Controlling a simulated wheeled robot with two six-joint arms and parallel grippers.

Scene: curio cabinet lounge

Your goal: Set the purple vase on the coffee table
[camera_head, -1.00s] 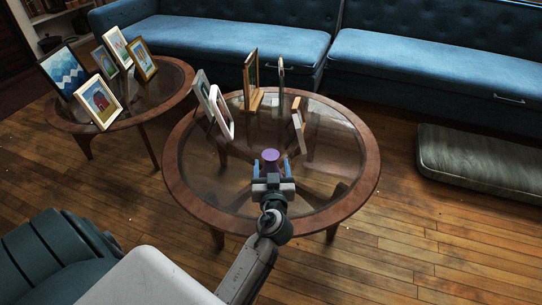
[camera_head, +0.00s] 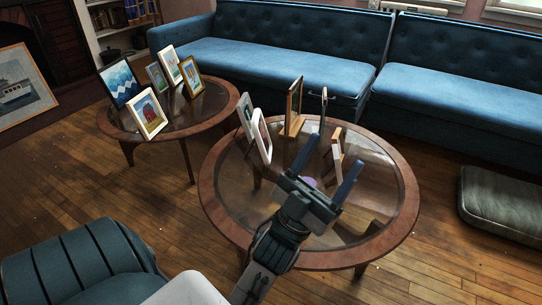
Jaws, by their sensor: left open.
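The purple vase (camera_head: 309,182) shows only as a small purple patch just beyond my left gripper's body. The gripper hides the rest, including its base. It appears to stand on the glass-topped round coffee table (camera_head: 211,190), which has a brown wooden rim. My left gripper (camera_head: 336,154) is open, with its two blue fingers spread apart and nothing between them. It is above the near part of the table, on the camera side of the vase. My right gripper is not in view.
Several picture frames, one of them white (camera_head: 261,138), stand on the far part of the coffee table. A smaller round table (camera_head: 213,118) with more frames is at left. A blue sofa (camera_head: 270,60) runs behind. A teal armchair (camera_head: 85,265) is at lower left.

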